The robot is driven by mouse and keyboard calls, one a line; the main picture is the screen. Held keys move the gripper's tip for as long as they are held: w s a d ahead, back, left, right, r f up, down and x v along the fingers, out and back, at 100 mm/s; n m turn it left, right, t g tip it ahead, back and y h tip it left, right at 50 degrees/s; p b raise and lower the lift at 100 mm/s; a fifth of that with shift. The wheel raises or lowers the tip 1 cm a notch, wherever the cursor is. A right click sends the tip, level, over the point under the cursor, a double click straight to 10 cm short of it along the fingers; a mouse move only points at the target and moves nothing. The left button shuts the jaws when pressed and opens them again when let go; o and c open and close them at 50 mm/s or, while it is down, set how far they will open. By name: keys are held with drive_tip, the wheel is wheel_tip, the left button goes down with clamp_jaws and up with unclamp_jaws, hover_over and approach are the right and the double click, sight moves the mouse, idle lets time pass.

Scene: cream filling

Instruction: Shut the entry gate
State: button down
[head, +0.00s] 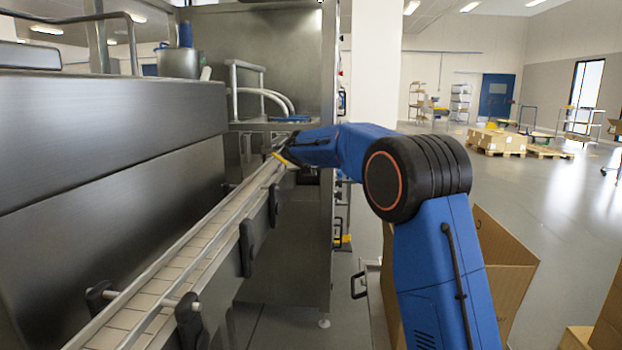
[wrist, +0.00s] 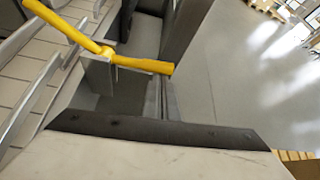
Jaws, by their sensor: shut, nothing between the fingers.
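The entry gate (wrist: 70,30) shows in the wrist view as a yellow bar. It is jointed at a grey post beside the conveyor. Its long arm reaches to the upper left over the conveyor rails, and a short end points right. In the head view a small yellow piece of the gate (head: 280,157) shows beside the end of my arm. My gripper (wrist: 155,128) fills the bottom of the wrist view as a pale block with a dark front edge. It is shut and empty, just in front of the post. I cannot tell whether it touches the gate.
The conveyor (head: 185,255) runs along the left with metal side rails and black knobs. A steel machine (head: 100,140) stands beyond it. An open cardboard box (head: 505,260) is at the right of my arm. Clear floor (head: 550,205) lies further right.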

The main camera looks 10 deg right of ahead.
drive_tip(key=shift+w+a+r+n+g+h, duration=0.1)
drive_tip(key=shift+a+r+n+h, duration=0.25)
drive_tip(key=shift+r, duration=0.5)
drive_tip(key=shift+w+a+r+n+g+h, duration=0.1)
drive_tip(key=shift+a+r+n+h, duration=0.05)
drive_tip(key=shift+r+n+h, duration=0.55)
drive_tip(key=shift+w+a+r+n+g+h, duration=0.1)
drive_tip(key=shift+a+r+n+h, duration=0.2)
drive_tip(key=shift+r, duration=0.9)
